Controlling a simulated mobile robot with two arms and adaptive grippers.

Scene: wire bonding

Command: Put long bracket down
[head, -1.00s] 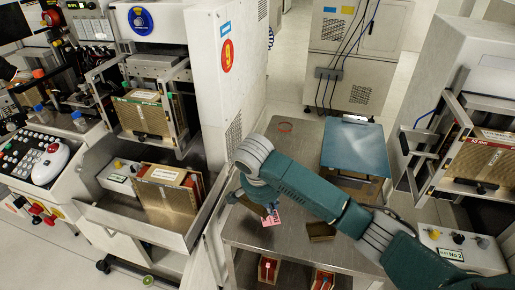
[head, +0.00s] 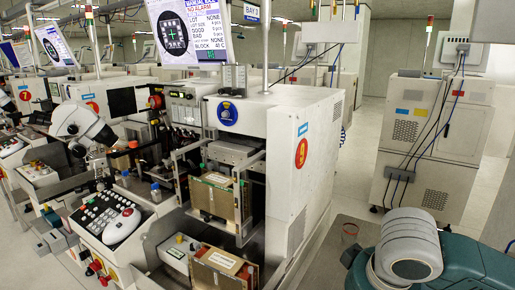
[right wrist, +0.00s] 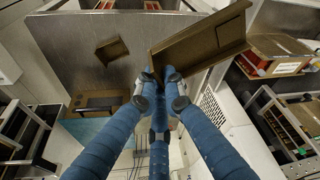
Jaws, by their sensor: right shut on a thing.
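The long bracket (right wrist: 205,42) is a brown angled piece in the right wrist view. My right gripper (right wrist: 160,88), with blue segmented fingers, is shut on one end of it. The bracket slants up to the right, over or near the edge of the steel table (right wrist: 75,35). I cannot tell whether it touches the table. In the head view only part of my right arm shows at the lower right, and the bracket is out of frame. My left gripper is not in view.
A smaller brown bracket (right wrist: 112,50) lies on the table, with bare steel around it. A box with a white label (right wrist: 280,50) sits at right in the wrist view.

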